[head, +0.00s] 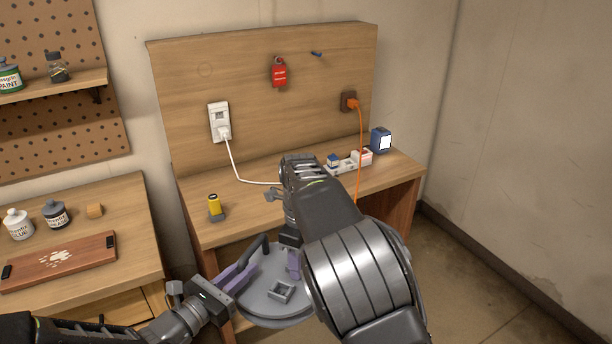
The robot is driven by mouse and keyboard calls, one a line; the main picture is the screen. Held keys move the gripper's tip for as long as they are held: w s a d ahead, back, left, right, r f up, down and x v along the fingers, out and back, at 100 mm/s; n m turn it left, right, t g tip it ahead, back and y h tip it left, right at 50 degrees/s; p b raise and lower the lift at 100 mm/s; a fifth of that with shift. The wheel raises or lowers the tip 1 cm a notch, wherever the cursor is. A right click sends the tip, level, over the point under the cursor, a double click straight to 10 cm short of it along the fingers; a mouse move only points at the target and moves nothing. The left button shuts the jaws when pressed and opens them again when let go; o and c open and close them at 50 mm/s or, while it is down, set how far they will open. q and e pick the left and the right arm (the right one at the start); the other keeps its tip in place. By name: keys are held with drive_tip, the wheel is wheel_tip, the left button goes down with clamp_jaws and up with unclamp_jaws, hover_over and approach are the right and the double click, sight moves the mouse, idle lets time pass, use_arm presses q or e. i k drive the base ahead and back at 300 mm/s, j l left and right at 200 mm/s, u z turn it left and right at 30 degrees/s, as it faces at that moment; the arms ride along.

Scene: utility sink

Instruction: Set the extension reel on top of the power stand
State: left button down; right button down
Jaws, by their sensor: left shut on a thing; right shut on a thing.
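The extension reel appears as a round grey disc (270,312) with a square socket at its centre and a dark handle at its far left edge. It is held in front of the power stand, below the level of its top. My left gripper (246,270) is shut on the reel at its left side. My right gripper (293,264) is shut on the reel's far side; its arm hides the reel's right part. The power stand seems to be the wooden bench (250,205) with a tall back panel. The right arm hides part of its top and front.
A yellow-and-grey item (215,207) stands at the bench's left front. A white strip (347,164) with small boxes and a blue box (381,140) stand at the right. White (234,163) and orange (360,140) cables hang from the panel's outlets. A side table (130,215) is at left.

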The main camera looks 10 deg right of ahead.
sight(254, 190)
drive_tip(key=i, duration=1.65)
